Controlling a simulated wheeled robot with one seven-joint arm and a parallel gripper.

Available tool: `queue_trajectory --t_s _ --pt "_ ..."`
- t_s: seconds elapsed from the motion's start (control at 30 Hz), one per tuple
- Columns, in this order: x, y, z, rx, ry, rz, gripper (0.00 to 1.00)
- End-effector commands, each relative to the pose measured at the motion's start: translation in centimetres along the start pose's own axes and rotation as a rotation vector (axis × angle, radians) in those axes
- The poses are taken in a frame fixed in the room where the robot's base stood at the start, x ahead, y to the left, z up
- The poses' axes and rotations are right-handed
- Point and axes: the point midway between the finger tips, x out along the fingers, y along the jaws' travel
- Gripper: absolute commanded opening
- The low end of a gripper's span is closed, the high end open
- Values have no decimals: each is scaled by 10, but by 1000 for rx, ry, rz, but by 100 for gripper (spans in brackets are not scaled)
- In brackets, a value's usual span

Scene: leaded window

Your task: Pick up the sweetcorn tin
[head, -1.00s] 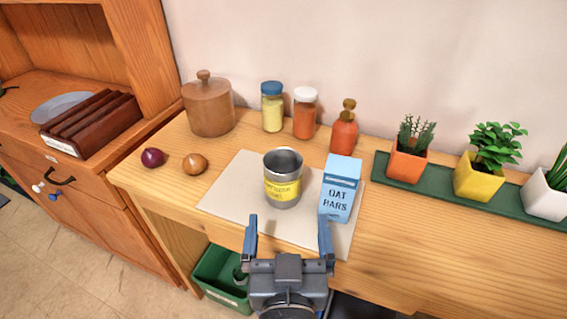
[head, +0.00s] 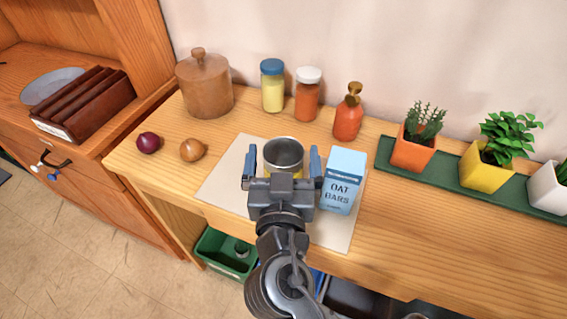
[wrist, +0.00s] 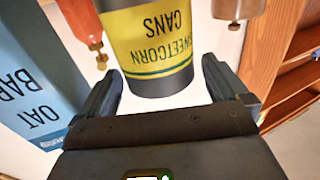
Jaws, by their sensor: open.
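The sweetcorn tin (head: 283,152) is a grey metal can with an open-looking top and a yellow label, upright on a pale mat (head: 222,186). In the wrist view the tin (wrist: 153,45) shows its label upside down, reading "SWEETCORN CANS". My gripper (head: 281,165) is open, with one finger on each side of the tin in the head view. In the wrist view the tin lies just beyond and between the fingertips. My gripper hides the tin's lower part in the head view.
A blue oat bars box (head: 343,180) stands close to my right finger. An onion (head: 192,150) and a red onion (head: 148,143) lie to the left. Behind are a wooden pot (head: 205,88), a yellow jar (head: 272,88), an orange jar (head: 308,95) and an orange bottle (head: 348,115).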

Motion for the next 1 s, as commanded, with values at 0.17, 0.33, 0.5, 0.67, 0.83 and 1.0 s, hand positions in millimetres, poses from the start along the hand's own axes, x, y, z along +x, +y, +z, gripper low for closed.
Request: queue_trajectory --t_s 0.17,0.33,0.5,0.67,0.83,1.0 --pt "17 0 -1 -1 0 1 100" --pt "19 0 1 0 0 0 100" --pt "19 0 1 0 0 0 91" --pt "19 0 1 0 0 0 76" --pt "18 0 1 0 0 0 60" --pt "18 0 1 0 0 0 44"
